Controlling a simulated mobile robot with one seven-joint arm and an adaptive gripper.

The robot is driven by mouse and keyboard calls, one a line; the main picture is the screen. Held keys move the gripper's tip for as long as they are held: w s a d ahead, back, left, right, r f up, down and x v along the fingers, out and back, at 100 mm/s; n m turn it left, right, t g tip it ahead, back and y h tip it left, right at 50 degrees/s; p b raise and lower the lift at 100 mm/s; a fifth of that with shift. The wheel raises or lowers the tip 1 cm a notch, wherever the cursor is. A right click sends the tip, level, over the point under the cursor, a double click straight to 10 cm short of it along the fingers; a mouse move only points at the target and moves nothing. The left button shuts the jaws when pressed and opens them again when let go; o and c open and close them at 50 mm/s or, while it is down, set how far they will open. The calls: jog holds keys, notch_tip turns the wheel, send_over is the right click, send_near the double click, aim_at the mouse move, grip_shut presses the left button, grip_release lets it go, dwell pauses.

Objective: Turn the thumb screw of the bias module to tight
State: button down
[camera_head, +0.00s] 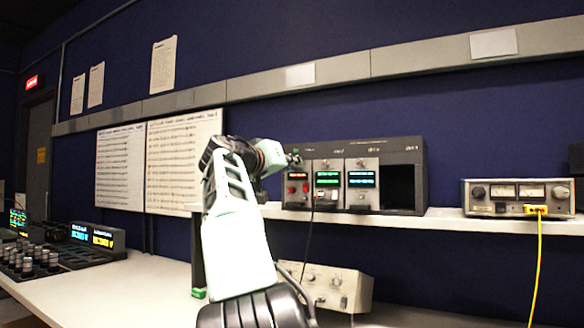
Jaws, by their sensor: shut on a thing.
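A dark rack (406,155) on the wall shelf holds modules side by side. The left module (297,190) has red lights, the middle module (328,195) a green display, and the right module (362,197) two lit displays. The labels are too small to read, so I cannot tell by name which is the bias module. My gripper (296,158) is at the top of the left module, its fingers shut on what appears to be the thumb screw there. The fingers and wrist hide the screw, so its turn position does not show.
The rack's right bay (399,187) is empty. A black cable (308,235) hangs from the modules past a beige box (335,287) below. An instrument (518,197) with a yellow cable (538,260) stands right on the shelf (440,218). The bench (150,290) is clear at its middle.

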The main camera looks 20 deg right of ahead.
dwell(0.5)
jog(key=c, duration=1.9)
grip_release()
jog(key=v, duration=1.2)
